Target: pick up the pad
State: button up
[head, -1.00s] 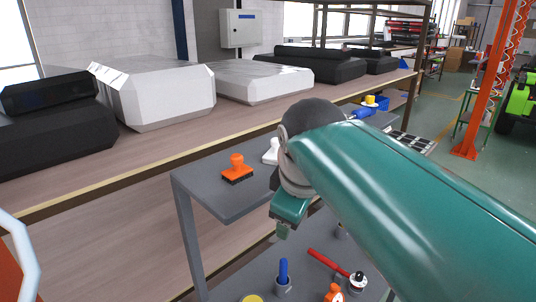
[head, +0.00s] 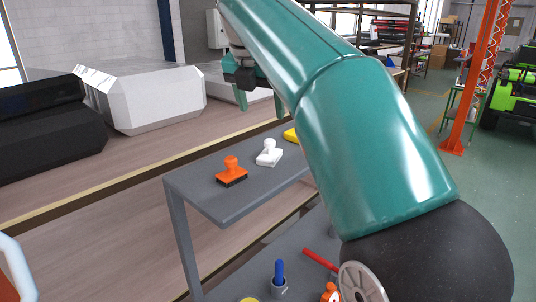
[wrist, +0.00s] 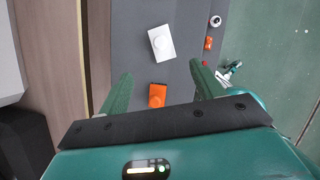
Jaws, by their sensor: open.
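Two knobbed pads rest on the upper shelf of the grey cart (head: 215,205). One is an orange pad (head: 231,170) with a dark base, near the shelf's front end. The other is a white pad (head: 268,153) just behind it. My gripper (head: 260,106) is open and empty, raised above and beyond the pads in the head view. In the wrist view, my gripper (wrist: 161,72) points down, with the orange pad (wrist: 157,96) between the fingers close to the palm edge. The white pad (wrist: 161,43) lies past the fingertips. Neither pad is touched.
A long wooden bench (head: 120,185) with large white and black housings runs beside the cart. A yellow item (head: 291,135) on the upper shelf is partly hidden by my arm. The lower shelf holds a blue-handled tool (head: 279,275) and a red-handled tool (head: 320,260).

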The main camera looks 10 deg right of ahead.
aim_at(270, 140)
jog(key=shift+n, duration=0.6)
jog(key=x, duration=0.8)
jog(key=shift+w+d+f, duration=0.1)
jog(key=shift+w+f, duration=0.05)
jog(key=shift+w, duration=0.25)
jog(key=x, duration=0.5)
jog(key=shift+s+d, duration=0.1)
jog(key=shift+d, duration=0.2)
jog(key=c, duration=1.2)
jog(key=shift+o, duration=0.2)
